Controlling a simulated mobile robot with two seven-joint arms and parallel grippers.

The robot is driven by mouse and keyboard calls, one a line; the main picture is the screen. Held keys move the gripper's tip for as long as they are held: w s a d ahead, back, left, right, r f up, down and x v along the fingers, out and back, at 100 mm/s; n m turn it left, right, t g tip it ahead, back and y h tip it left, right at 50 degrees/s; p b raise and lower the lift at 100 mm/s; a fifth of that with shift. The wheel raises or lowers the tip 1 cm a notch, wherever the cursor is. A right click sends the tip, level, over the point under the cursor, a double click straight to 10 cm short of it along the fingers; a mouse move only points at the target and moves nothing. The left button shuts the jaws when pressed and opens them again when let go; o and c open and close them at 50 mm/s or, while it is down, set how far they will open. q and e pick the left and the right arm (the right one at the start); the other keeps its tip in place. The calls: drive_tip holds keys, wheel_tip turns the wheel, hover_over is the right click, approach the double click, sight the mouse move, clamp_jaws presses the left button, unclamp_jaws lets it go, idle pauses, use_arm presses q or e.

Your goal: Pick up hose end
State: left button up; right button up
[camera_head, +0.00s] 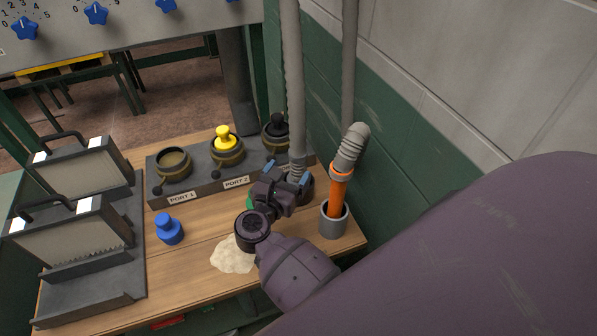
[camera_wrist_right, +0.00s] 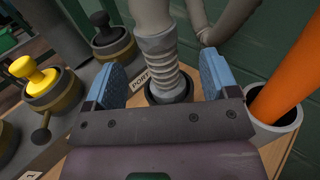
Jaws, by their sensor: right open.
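A grey hose (camera_head: 293,80) hangs from above and ends in a ribbed grey hose end (camera_head: 297,166). In the right wrist view the ribbed hose end (camera_wrist_right: 162,62) stands upright with its foot in a dark round socket beside a "PORT" label. My right gripper (camera_head: 286,173) is open, its two blue finger pads to either side of the hose end with gaps visible. In the wrist view my right gripper (camera_wrist_right: 163,70) shows no grip on it. A second grey hose (camera_head: 349,145) bends down to an orange end (camera_head: 339,188) standing in a grey cup (camera_head: 333,222). My left gripper is not in view.
The port block (camera_head: 198,178) carries a yellow plug (camera_head: 225,139) and a black plug (camera_head: 278,126). A blue plug (camera_head: 168,229) and a pale powder heap (camera_head: 233,256) lie on the wooden table (camera_head: 190,270). A green and grey wall (camera_head: 420,150) stands close on the right.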

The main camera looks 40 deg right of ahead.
sight(294, 163)
drive_tip(key=shift+x, duration=0.9)
drive_tip(key=p+x, duration=0.2)
drive_tip(key=x, duration=0.2)
drive_tip(key=shift+w+r, duration=0.1)
drive_tip(key=shift+w, duration=0.05)
drive_tip(key=shift+w+d, duration=0.1)
drive_tip(key=shift+d, duration=0.05)
